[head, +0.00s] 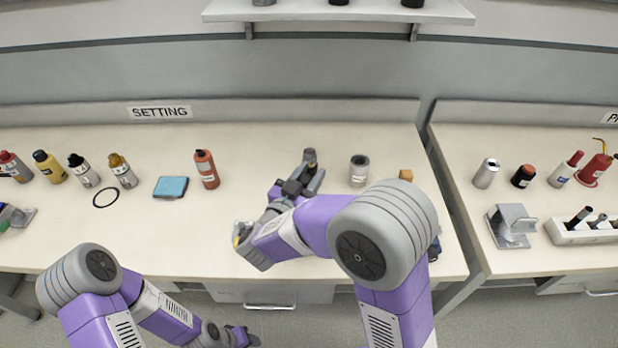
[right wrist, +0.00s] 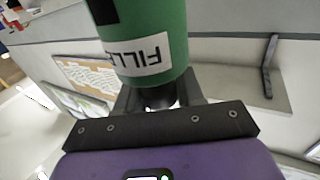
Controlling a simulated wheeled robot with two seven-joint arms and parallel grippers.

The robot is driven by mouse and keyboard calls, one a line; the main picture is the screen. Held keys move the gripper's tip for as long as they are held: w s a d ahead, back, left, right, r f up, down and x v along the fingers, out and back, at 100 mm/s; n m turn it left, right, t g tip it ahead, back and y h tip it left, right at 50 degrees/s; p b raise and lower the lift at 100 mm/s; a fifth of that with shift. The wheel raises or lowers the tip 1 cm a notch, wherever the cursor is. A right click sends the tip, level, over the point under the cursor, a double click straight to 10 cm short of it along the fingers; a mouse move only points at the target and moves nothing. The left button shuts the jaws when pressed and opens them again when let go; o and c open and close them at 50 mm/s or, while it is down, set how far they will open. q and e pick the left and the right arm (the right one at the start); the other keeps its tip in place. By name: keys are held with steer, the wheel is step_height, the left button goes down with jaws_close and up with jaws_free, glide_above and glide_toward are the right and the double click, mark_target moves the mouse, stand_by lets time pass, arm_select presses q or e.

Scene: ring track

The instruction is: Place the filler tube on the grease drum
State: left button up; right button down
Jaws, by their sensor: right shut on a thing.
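The filler tube (right wrist: 160,25) is green with a white label whose upside-down letters begin "FILL"; it fills the top middle of the right wrist view. My right gripper (head: 308,175) is shut on its narrow dark end, above the middle bench. In the head view only a small brownish-grey part shows between the fingers. A grey cylindrical container (head: 359,172) stands upright right of the gripper; I cannot read its label or tell whether it is the grease drum. My left gripper (head: 240,337) is low at the bottom edge, below the bench front; its jaw opening is unclear.
A red bottle (head: 207,169), a blue pad (head: 171,187), a black ring (head: 105,198) and several bottles stand left. The right bench holds a grey metal stand (head: 512,225) and a white rack (head: 585,231). A shelf (head: 340,12) hangs above.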

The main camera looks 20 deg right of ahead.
steer(key=shift+r, duration=0.1)
steer(key=c, duration=0.7)
jaws_free()
steer(key=p+v, duration=0.2)
steer(key=v, duration=1)
